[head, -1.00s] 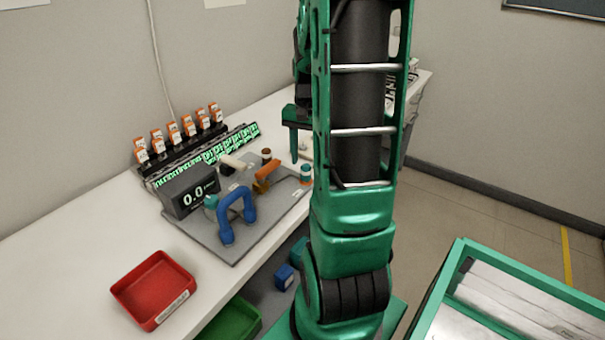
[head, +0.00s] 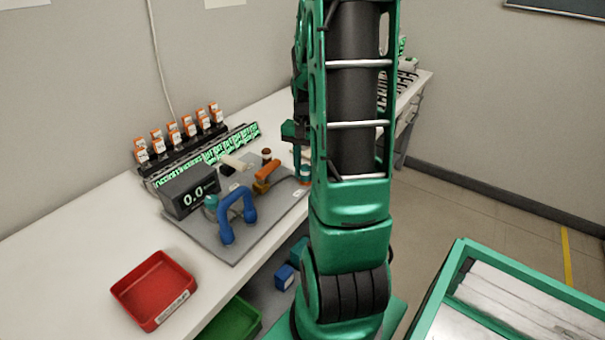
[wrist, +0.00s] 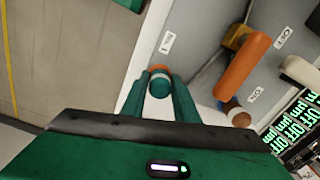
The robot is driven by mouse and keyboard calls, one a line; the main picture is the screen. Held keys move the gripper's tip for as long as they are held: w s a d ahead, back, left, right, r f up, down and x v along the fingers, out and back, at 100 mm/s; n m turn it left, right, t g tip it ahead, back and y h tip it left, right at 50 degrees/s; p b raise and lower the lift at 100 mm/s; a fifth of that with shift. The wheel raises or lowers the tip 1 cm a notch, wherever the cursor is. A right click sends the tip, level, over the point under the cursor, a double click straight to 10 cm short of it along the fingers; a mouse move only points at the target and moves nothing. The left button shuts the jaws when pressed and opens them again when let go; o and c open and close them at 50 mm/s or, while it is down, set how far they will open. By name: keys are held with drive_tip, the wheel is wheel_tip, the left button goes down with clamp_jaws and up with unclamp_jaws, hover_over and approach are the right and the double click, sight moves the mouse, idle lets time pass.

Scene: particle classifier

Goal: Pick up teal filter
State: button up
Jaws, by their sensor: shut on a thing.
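The teal filter (wrist: 160,87) is a small round piece with a teal top, a white band and an orange end. In the wrist view it sits between the two green fingers of my gripper (wrist: 159,84), which are shut on it. In the head view the filter (head: 304,171) shows just left of my arm, at the right end of the grey plate (head: 236,247). My gripper is mostly hidden behind the arm there. I cannot tell whether the filter touches the plate.
An orange handle (wrist: 241,68) and a brown-topped cylinder (wrist: 239,117) stand near the filter. A blue handle (head: 238,212), a dark display box (head: 190,190) and a red tray (head: 153,291) are further left on the white bench. Bare bench top lies around the tray.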

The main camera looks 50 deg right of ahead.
sight(305, 166)
drive_tip(key=shift+r, duration=0.45)
wheel_tip(305, 166, up, 4)
drive_tip(key=shift+f, duration=0.2)
drive_tip(key=s+a+r, duration=0.2)
drive_tip(key=a+r, duration=0.4)
drive_tip(key=a, duration=0.5)
drive_tip(key=shift+s+a+r, duration=0.2)
drive_tip(key=shift+s+r, duration=0.05)
drive_tip(key=shift+s, duration=0.1)
drive_tip(key=shift+r, duration=0.1)
drive_tip(key=shift+r, duration=2.2)
drive_tip(key=shift+r, duration=0.1)
drive_tip(key=shift+r, duration=1.4)
